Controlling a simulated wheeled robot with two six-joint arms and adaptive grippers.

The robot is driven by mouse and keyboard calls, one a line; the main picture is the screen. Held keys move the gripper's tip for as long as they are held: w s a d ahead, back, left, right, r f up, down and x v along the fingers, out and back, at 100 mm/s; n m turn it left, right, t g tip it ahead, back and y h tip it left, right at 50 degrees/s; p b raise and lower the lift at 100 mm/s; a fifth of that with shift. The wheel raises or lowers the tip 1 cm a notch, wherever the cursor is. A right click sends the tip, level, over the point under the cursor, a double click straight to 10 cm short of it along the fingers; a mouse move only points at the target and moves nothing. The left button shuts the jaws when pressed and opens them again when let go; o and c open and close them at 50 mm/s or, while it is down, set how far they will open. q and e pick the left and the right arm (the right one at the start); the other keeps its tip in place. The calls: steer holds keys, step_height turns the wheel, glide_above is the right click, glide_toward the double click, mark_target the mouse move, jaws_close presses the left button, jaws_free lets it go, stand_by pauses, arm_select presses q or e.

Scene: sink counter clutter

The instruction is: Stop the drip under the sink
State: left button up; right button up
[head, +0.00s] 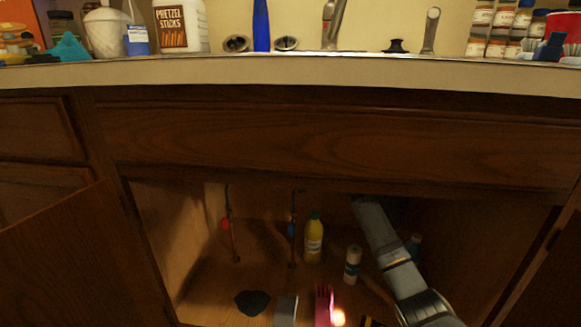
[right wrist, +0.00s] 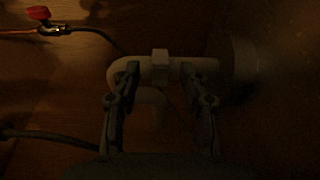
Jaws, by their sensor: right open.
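In the dim right wrist view, a white drain pipe (right wrist: 203,69) runs across, with a collar-like nut (right wrist: 160,67) on it and a curved part below. My right gripper (right wrist: 159,72) is open, its fingers on either side of the nut. I cannot tell whether they touch the pipe. In the head view my right arm reaches up into the open cabinet, and its gripper is hidden behind the cabinet front. A red valve handle (head: 225,224) and a blue valve handle (head: 291,230) sit on supply pipes; a red handle (right wrist: 39,13) also shows in the right wrist view. No drip is visible.
A yellow bottle (head: 313,238), a white bottle (head: 352,265), a dark cloth-like lump (head: 252,302), a grey block (head: 286,309) and a pink glove-like item (head: 323,305) are on the cabinet floor. The open left door (head: 75,262) flanks the opening. Clutter lines the counter (head: 290,72).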

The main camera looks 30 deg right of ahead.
steer(key=v, duration=0.8)
